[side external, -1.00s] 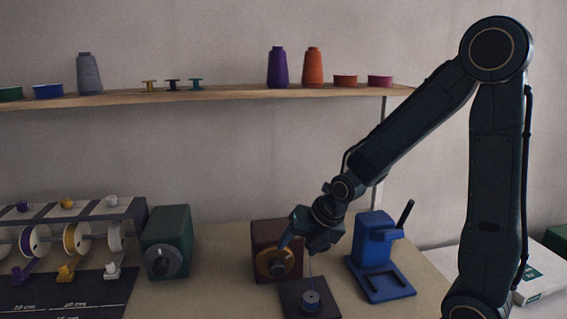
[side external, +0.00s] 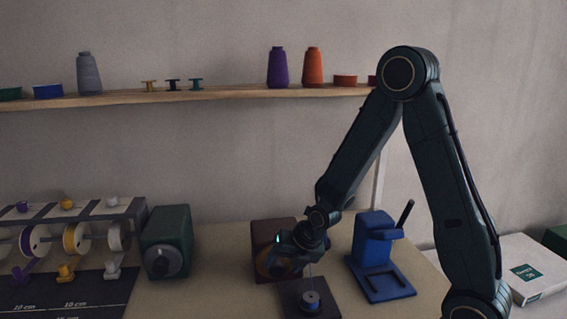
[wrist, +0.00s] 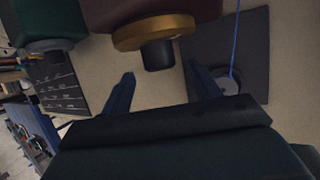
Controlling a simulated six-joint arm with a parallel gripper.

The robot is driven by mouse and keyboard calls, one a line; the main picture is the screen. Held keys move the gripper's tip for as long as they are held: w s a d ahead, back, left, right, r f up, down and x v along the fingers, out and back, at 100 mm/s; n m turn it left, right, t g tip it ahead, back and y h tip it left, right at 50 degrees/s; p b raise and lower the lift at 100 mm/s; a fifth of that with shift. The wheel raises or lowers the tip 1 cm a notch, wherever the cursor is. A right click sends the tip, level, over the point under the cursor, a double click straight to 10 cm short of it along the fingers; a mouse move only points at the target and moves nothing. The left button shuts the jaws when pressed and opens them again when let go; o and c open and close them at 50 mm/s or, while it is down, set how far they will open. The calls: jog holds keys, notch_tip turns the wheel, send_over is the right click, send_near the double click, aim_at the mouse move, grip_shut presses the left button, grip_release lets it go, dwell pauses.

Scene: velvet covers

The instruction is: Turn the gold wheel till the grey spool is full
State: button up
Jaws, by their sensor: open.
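The gold wheel (side external: 262,266) is on the front of a dark red box (side external: 270,233), partly hidden by my gripper in the side view. The wrist view shows the wheel (wrist: 135,36) with a dark knob (wrist: 158,54) sticking out. My gripper (wrist: 163,84) is open, its fingers pointing toward the knob, which lies ahead between them and appears clear of both. It also shows in the side view (side external: 282,262). The grey spool (side external: 310,297) stands on a dark pad with some blue thread on it. A blue thread (wrist: 236,40) runs up from it; how full it is is hard to tell.
A green box with a grey dial (side external: 167,246) is left of the red box. A blue device with a lever (side external: 378,254) stands to the right. A rack of thread spools (side external: 75,239) and a dark chart (side external: 70,295) are at far left. A shelf (side external: 200,94) runs above.

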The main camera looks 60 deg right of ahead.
jog(key=shift+x, duration=1.4)
jog(key=c, duration=1)
